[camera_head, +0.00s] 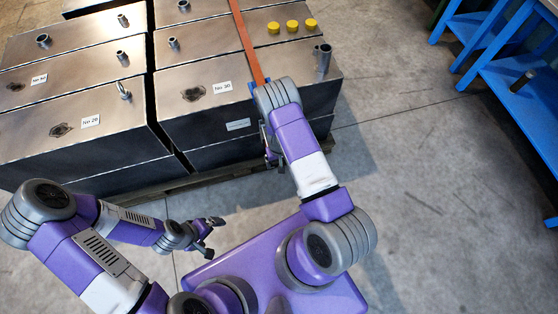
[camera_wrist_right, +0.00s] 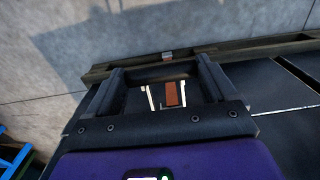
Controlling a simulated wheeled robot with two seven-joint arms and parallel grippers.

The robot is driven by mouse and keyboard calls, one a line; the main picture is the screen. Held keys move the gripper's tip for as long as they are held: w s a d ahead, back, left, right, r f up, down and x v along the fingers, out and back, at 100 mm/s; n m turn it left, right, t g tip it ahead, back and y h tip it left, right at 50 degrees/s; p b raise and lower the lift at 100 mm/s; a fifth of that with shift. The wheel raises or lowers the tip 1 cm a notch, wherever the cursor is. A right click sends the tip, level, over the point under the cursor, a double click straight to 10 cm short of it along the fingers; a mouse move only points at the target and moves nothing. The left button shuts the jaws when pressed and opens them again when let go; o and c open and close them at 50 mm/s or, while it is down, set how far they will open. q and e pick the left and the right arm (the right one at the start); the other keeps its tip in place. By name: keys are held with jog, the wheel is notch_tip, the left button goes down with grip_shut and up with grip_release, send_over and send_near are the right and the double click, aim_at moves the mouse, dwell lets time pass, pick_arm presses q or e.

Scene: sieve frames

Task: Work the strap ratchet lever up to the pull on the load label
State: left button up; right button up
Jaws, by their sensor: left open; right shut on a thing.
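An orange strap (camera_head: 248,45) runs over the dark metal tanks and down to the near edge. It also shows between my right gripper's fingers in the right wrist view (camera_wrist_right: 172,92). A blue part (camera_head: 252,87), perhaps of the ratchet, shows beside my right wrist. My right gripper (camera_wrist_right: 163,76) is shut at the strap's ratchet; the lever is mostly hidden by the gripper and arm. A small pale label (camera_head: 238,124), its text unreadable, is on the near tank's front face. My left gripper (camera_head: 211,235) is open and empty, apart from the load.
The tanks (camera_head: 75,146) stand packed on a wooden pallet (camera_head: 172,190). Pipe stubs, including one (camera_head: 323,60) near my right arm, and yellow caps (camera_head: 292,26) stand on top. A blue bench (camera_head: 530,105) is at the right. The floor between is clear.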

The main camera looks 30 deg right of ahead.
jog(key=shift+w+r+p, duration=0.2)
jog(key=shift+r+p, duration=0.4)
jog(key=shift+r, duration=0.5)
jog(key=shift+c, duration=0.4)
jog(key=o, duration=1.3)
jog(key=shift+f, duration=0.1)
notch_tip(320, 180, up, 8)
jog(key=shift+f+p, duration=0.25)
jog(key=shift+p, duration=1)
